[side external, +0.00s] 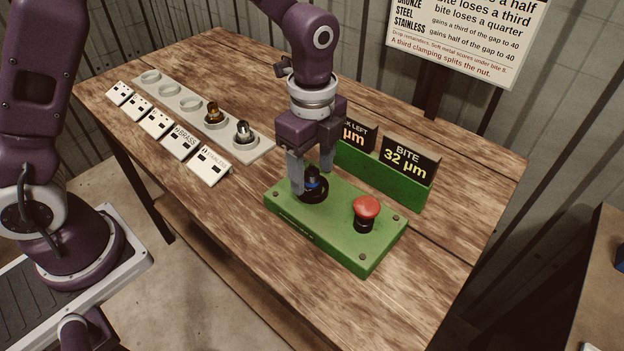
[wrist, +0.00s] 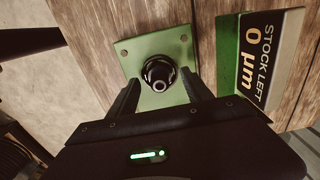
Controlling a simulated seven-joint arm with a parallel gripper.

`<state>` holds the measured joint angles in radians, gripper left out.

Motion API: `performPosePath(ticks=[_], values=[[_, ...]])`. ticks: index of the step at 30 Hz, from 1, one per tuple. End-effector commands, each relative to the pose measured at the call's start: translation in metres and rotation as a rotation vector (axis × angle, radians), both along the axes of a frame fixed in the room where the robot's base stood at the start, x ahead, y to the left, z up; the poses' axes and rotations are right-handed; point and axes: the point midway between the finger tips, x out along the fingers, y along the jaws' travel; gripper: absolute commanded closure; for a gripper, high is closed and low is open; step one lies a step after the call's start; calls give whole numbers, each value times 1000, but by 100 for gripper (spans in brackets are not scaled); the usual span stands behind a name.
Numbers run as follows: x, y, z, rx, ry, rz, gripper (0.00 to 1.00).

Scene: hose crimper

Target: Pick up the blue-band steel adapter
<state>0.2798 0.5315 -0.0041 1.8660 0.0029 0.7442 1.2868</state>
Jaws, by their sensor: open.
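The blue-band steel adapter (side external: 312,182) stands upright in the dark round seat of the green crimper base (side external: 335,225). It is dark with a blue band in the side view. My gripper (side external: 311,185) is open above the seat, pointing down, with its fingers around the adapter. In the wrist view the adapter (wrist: 158,74) shows end-on as a dark ring, between and slightly beyond the open fingers of my gripper (wrist: 162,84). I cannot tell whether a finger touches it. The fingers hide part of it in the side view.
A red button (side external: 367,207) stands on the base near the seat. Behind it are displays, one reading "BITE 32 µm" (side external: 408,160); the stock-left display (wrist: 254,62) reads 0 µm. A grey rack (side external: 180,98) at left holds a brass-coloured and a silver fitting, beside white label cards (side external: 155,123).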

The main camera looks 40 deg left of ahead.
Motion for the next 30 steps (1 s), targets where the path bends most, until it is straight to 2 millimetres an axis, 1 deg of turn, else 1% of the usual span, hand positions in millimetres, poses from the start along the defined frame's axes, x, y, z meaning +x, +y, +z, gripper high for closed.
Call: performPosePath(ticks=[2, 8, 11, 15, 17, 18, 26, 28, 30], values=[[-1, 0, -7, 0, 2, 0, 42], [0, 0, -8, 0, -1, 1, 42], [0, 0, -8, 0, -1, 1, 60], [0, 0, -7, 0, -1, 1, 87], [0, 0, -7, 0, -1, 2, 99], [0, 0, -7, 0, -1, 2, 100], [0, 0, -6, 0, -1, 2, 100], [1, 0, 1, -1, -3, 2, 100], [1, 0, 16, -2, -7, 3, 100]])
